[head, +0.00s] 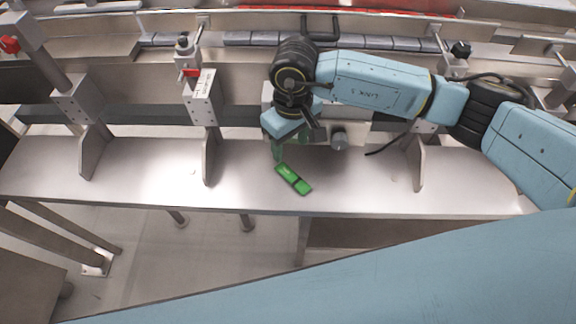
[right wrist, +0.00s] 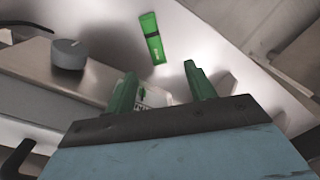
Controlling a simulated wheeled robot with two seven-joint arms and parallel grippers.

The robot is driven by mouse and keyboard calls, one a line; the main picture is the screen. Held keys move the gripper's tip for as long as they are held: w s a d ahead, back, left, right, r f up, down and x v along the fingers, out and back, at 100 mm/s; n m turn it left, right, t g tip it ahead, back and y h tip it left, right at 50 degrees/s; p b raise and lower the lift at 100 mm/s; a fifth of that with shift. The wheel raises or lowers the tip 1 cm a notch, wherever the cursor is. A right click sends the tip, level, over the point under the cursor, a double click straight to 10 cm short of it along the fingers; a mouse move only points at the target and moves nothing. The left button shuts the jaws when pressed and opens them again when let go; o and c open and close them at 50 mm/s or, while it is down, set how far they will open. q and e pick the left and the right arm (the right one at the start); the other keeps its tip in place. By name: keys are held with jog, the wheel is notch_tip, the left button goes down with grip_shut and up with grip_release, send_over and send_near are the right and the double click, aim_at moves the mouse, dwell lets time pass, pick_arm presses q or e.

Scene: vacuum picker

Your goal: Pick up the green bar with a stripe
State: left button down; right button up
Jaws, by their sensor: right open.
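The green bar (head: 293,179) with a dark stripe across it lies flat on the grey metal shelf (head: 250,190), near the front edge. It also shows in the right wrist view (right wrist: 153,38), beyond my fingertips and apart from them. My right gripper (head: 277,150) is just behind and to the left of the bar in the head view, pointing down. In the right wrist view its two green fingers (right wrist: 160,75) are spread with nothing between them. My left gripper is in neither view.
Upright metal brackets (head: 208,160) stand on the shelf to the left and right (head: 417,165). A metal block with a round grey knob (head: 339,140) sits behind the bar, close to my right gripper. The shelf around the bar is clear.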

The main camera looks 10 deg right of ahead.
send_over(294, 178)
jog(key=f, duration=0.8)
jog(key=shift+w+a+f+b, duration=0.1)
jog(key=shift+a+b, duration=0.15)
jog(key=shift+b, duration=0.1)
jog(key=f, duration=0.5)
jog(key=shift+d+f, duration=0.1)
jog(key=shift+d, duration=0.1)
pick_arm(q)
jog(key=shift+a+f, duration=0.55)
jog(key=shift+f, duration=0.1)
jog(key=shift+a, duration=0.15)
pick_arm(e)
jog(key=c, duration=1.1)
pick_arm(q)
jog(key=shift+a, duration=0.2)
pick_arm(e)
jog(key=shift+c, duration=0.2)
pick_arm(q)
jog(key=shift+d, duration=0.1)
